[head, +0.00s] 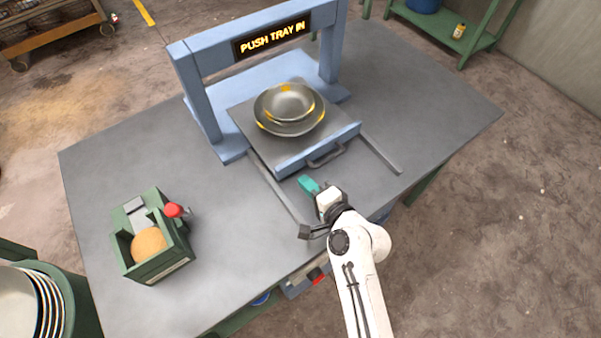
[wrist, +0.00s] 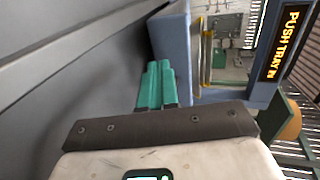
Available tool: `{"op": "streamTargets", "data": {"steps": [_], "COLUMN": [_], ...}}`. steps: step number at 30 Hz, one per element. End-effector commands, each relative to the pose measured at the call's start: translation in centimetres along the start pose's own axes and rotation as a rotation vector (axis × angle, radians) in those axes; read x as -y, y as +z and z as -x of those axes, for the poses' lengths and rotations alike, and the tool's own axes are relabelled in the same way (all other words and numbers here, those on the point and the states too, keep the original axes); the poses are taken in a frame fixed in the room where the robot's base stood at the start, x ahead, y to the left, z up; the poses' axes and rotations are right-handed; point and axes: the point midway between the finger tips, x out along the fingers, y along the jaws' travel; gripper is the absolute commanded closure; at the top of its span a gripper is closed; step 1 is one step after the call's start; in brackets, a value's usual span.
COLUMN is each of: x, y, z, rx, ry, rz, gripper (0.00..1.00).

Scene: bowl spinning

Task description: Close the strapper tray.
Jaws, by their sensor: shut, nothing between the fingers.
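The strapper tray (head: 243,121) is a grey plate with a blue front panel (head: 318,148) and a dark handle (head: 326,156). It sits partly out of the blue strapper frame (head: 200,92) on two rails (head: 278,192). Nested metal bowls (head: 290,101) with yellow marks rest on it. A sign (head: 272,38) on the frame reads "PUSH TRAY IN". My gripper (head: 306,181) has teal fingers, shut and empty, just in front of the panel, near the handle. In the wrist view the shut fingers (wrist: 157,82) point toward a blue panel (wrist: 170,50); contact cannot be told.
A green box (head: 152,238) with an orange-brown round thing and a red knob stands at the table's left. The grey table (head: 240,265) is clear between it and the rails. Stacked bowls (head: 45,300) sit at lower left. Green shelving (head: 450,38) stands at the back right.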

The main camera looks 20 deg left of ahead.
Motion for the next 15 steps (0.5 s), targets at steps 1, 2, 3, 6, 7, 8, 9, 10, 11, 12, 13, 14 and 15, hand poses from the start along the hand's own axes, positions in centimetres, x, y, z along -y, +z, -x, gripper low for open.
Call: {"op": "streamTargets", "data": {"steps": [1, 2, 3, 6, 7, 8, 9, 10, 11, 12, 13, 14, 15], "x": [0.7, 0.7, 0.8, 0.9, 1.0, 1.0, 1.1, 1.1, 1.1, 1.1, 1.1, 1.1, 1.1], "y": [0.1, 0.1, 0.0, 0.0, 0.0, 0.0, 0.0, 0.0, 0.0, 0.0, 0.0, 0.0, 0.0], "z": [-0.8, -1.1, -1.5, -2.3, -2.5, -2.6, -2.8, -2.8, -2.9, -2.9, -2.9, -2.9, -2.9], "rx": [0.002, 0.002, 0.001, 0.001, 0.001, 0.001, 0.001, 0.001, 0.001, 0.001, 0.001, 0.001, 0.001], "ry": [-0.001, 0.000, -0.001, 0.000, 0.000, 0.000, -0.001, -0.001, -0.001, -0.001, -0.001, -0.001, -0.001], "rz": [0.002, 0.001, 0.001, 0.001, 0.001, 0.001, 0.001, 0.001, 0.001, 0.001, 0.001, 0.001, 0.000], "gripper": [1.00, 1.00, 1.00, 1.00, 1.00, 1.00, 1.00, 1.00, 1.00, 1.00, 1.00, 1.00, 1.00]}}
